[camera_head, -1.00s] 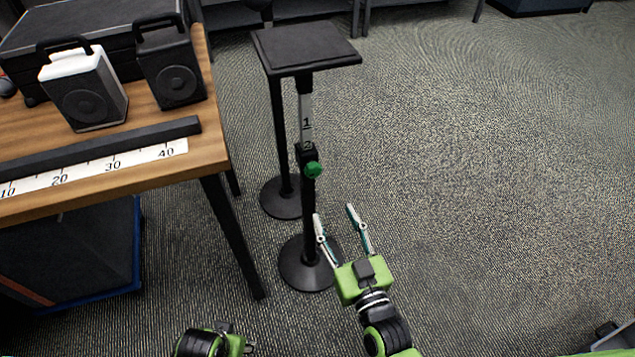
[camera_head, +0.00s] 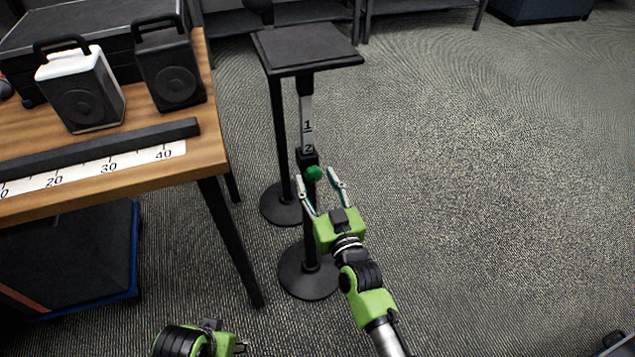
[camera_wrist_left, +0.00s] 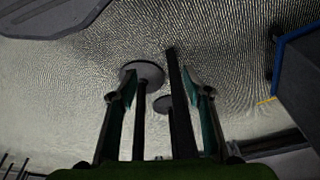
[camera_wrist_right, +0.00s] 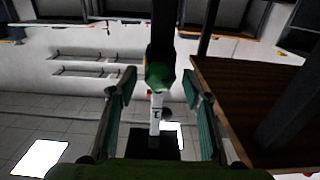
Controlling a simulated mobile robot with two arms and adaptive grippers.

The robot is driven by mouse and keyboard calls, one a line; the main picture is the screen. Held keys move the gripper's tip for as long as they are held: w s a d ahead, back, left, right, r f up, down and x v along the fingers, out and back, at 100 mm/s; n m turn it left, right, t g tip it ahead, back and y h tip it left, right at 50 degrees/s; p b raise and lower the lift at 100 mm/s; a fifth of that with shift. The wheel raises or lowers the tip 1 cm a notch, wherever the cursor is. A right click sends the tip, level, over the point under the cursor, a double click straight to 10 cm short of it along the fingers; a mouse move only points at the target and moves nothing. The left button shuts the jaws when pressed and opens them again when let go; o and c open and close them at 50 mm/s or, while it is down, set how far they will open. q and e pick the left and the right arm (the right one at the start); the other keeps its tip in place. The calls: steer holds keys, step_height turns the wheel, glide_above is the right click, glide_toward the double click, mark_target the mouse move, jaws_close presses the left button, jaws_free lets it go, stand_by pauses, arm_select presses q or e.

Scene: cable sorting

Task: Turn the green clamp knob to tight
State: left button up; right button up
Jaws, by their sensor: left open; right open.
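The green clamp knob (camera_head: 314,174) sits on the black collar of the stand's post, below the white scale marked 1 and 2 (camera_head: 307,125). My right gripper (camera_head: 319,178) is open, its fingertips at about the knob's height, one on each side in the head view. In the right wrist view the knob (camera_wrist_right: 158,76) shows centred between the open fingers, with no finger touching it visibly. My left gripper (camera_wrist_left: 160,88) is open and empty in the left wrist view; in the head view only its arm shows at the bottom edge, the fingers out of clear sight.
The stand has a flat black top (camera_head: 305,47) and a round base (camera_head: 308,282); a second post and base stand just behind. A wooden table (camera_head: 215,150) with two speakers (camera_head: 82,100) and a ruler (camera_head: 110,163) is at left.

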steer(key=shift+c, duration=0.5)
steer(key=c, duration=1)
